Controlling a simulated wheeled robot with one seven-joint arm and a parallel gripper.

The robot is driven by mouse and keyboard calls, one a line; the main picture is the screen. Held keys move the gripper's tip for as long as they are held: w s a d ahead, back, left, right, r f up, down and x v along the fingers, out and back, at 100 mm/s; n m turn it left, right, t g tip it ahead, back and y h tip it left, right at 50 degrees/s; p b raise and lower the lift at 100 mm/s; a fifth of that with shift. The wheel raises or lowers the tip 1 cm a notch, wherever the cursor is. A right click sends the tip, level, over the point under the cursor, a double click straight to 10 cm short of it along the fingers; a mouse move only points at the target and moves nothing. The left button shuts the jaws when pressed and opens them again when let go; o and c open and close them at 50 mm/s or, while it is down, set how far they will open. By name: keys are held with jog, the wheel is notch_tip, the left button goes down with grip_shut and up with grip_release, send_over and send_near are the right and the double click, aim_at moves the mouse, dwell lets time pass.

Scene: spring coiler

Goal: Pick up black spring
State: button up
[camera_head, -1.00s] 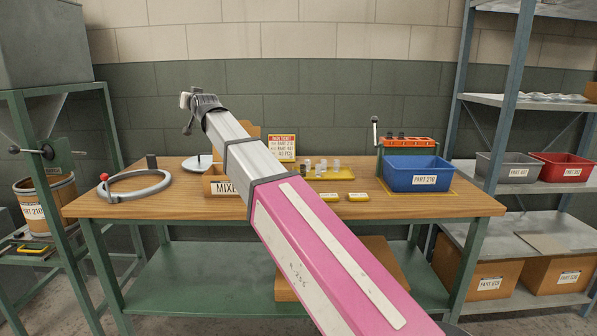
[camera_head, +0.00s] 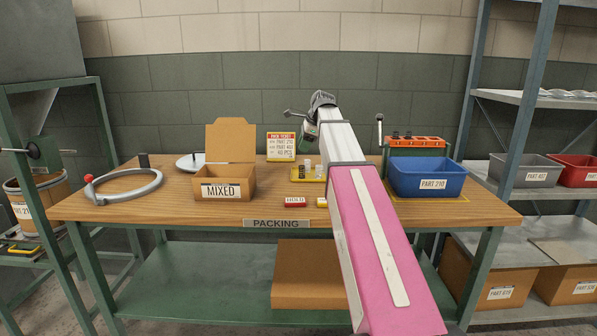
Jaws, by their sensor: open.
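My gripper (camera_head: 301,127) is open and in the air above the back middle of the packing bench, seen small at the far end of my arm. It seems empty. Below it is a yellow tray (camera_head: 300,175) holding small upright cylinders, one dark grey (camera_head: 307,164) and one whitish (camera_head: 318,170). My arm covers the tray's right side and whatever stands there. I cannot tell for sure which piece is the black spring; the parts are too small to make out coils.
An open MIXED box (camera_head: 226,190) stands left of the tray, with a pack ticket sign (camera_head: 281,146) behind. A blue PART 210 bin (camera_head: 427,178) and an orange-topped rack (camera_head: 411,141) stand right. A grey ring (camera_head: 122,186) lies at the left end. Small red labels (camera_head: 295,204) lie in front.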

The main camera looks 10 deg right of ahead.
aim_at(302, 166)
jog(key=shift+m+g, duration=0.8)
jog(key=shift+m, duration=0.1)
jog(key=x, duration=0.3)
jog(key=s+d+x, duration=0.1)
jog(key=x, duration=0.3)
jog(key=d+x, duration=0.1)
jog(key=x, duration=0.2)
jog(key=shift+s+a+f, duration=0.15)
jog(key=shift+f, duration=0.6)
jog(key=c, duration=0.7)
